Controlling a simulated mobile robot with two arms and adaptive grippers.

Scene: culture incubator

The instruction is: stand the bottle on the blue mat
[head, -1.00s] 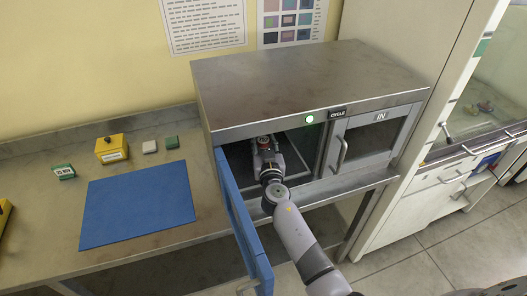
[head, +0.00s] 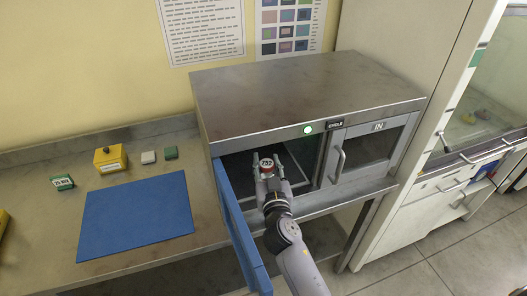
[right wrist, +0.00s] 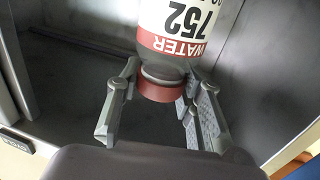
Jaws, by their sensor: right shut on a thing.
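The blue mat (head: 135,212) lies flat and empty on the bench at left. My left gripper is not in view.
The cabinet (head: 300,95) has its blue-edged left door (head: 234,225) swung open, standing between the bottle and the mat. The right door (head: 368,150) is closed. A yellow box (head: 110,158), a green-and-white box (head: 62,183) and two small blocks (head: 171,153) stand behind the mat.

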